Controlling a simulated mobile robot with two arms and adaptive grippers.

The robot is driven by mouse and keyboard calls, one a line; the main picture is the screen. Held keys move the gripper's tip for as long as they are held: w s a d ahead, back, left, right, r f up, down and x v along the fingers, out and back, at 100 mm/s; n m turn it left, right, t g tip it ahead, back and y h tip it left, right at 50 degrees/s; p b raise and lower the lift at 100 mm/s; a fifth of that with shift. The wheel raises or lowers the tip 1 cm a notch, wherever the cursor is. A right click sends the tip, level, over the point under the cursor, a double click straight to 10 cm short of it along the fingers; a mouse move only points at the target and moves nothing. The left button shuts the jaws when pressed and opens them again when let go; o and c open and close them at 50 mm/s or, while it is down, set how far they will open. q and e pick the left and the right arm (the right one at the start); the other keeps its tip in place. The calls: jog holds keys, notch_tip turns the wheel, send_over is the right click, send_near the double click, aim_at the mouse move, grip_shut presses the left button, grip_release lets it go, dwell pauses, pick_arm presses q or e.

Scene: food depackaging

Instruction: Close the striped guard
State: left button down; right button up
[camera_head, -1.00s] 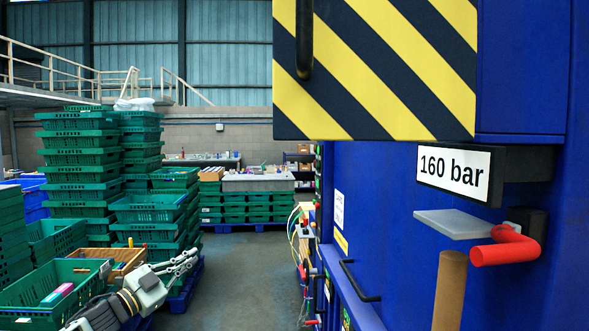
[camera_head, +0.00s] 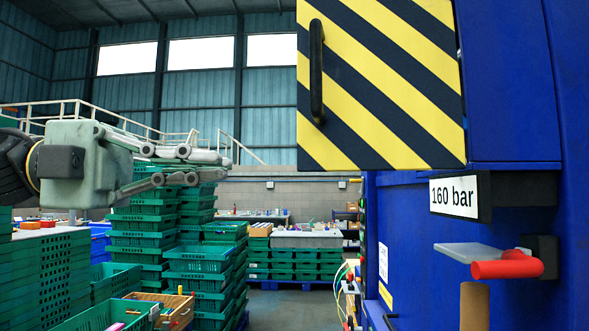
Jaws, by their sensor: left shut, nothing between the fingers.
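The striped guard (camera_head: 385,85), a yellow and black panel, stands out from the blue machine (camera_head: 505,80) at the upper right. A black upright bar handle (camera_head: 317,72) is on its left part. My left gripper (camera_head: 212,168) is at the left, pointing right, its fingers shut and empty. In the picture it is left of the guard and lower than the handle, with a clear gap between them. My right gripper is not in view.
Below the guard, a "160 bar" sign (camera_head: 454,197), a red lever (camera_head: 507,268), a grey plate (camera_head: 468,251) and a brown cylinder (camera_head: 474,306) stick out from the machine. Stacked green crates (camera_head: 198,262) fill the lower left. The aisle floor (camera_head: 290,308) is clear.

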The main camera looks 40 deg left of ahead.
pick_arm(q)
jog(key=w+d+p, duration=0.5)
jog(key=w+p, duration=0.1)
jog(key=w, duration=0.3)
jog(key=shift+d+p, duration=0.25)
jog(key=shift+p, duration=0.1)
jog(key=shift+a, duration=0.1)
